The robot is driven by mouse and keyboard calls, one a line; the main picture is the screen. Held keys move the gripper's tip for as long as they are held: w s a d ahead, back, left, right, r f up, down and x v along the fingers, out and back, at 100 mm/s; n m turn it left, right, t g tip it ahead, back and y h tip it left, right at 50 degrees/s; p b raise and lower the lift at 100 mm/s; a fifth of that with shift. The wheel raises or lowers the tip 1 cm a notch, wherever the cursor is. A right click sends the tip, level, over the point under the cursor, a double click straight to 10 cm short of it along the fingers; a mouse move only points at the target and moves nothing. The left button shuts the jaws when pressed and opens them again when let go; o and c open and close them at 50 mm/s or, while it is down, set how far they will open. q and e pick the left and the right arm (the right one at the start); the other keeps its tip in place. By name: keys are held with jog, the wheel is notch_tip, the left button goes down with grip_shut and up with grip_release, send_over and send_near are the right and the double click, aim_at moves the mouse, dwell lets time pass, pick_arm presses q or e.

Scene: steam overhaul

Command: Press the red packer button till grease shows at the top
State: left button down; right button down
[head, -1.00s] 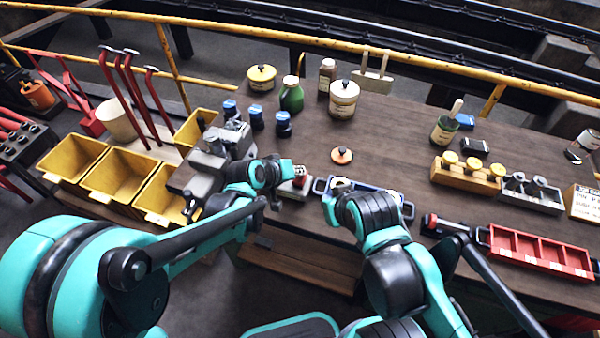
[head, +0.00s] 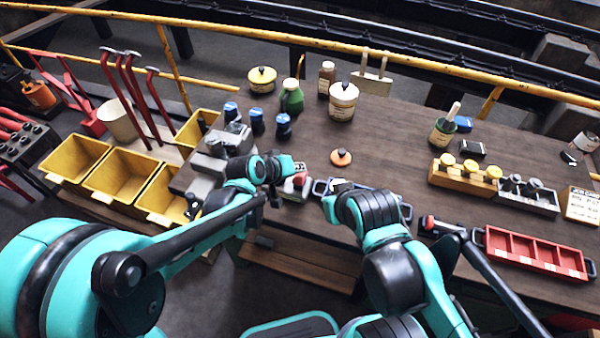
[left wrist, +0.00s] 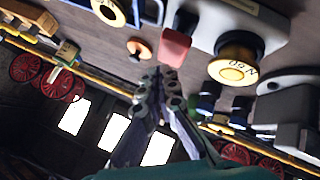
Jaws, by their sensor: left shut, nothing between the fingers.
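The red button (left wrist: 176,46) shows in the left wrist view as a red block on a light grey packer body (left wrist: 205,18). A black cup with a yellow ring and lettering (left wrist: 233,70) is on the same body. My left gripper (left wrist: 158,74) is shut and empty, its fingertips close to the red button; I cannot tell whether they touch. In the head view, the left gripper (head: 290,170) is just above the red part of the packer (head: 296,183) and partly covers it. No grease can be made out. My right gripper (head: 335,187) is over a blue tray (head: 388,202), fingers mostly hidden.
An orange-topped round piece (head: 341,157) lies on the bench just beyond. A grey machine (head: 213,165) and blue-capped jars (head: 256,122) stand to the left. A red tray (head: 530,252) lies at the right. The middle of the bench (head: 395,130) is mostly clear.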

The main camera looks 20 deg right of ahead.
pick_arm(q)
notch_tip(320, 180, up, 5)
jog(key=p, duration=0.4)
dwell(0.3)
dwell(0.8)
jog(key=shift+a, duration=0.15)
jog(key=y+b, duration=0.1)
jog(key=b, duration=0.1)
send_near(297, 177)
jog(key=w+a+r, duration=0.3)
jog(key=s+a+t+y+b, duration=0.15)
jog(key=s+a, duration=0.25)
jog(key=a, duration=0.5)
jog(key=s+a+f+y+b, duration=0.1)
jog(key=s+a+y+b, duration=0.1)
jog(key=s+a, duration=0.3)
jog(key=s+a+f+n+y+b, duration=0.1)
jog(key=s+a+f+y+b, duration=0.1)
jog(key=s+a, duration=0.4)
jog(key=a, duration=0.4)
jog(key=shift+y, duration=0.35)
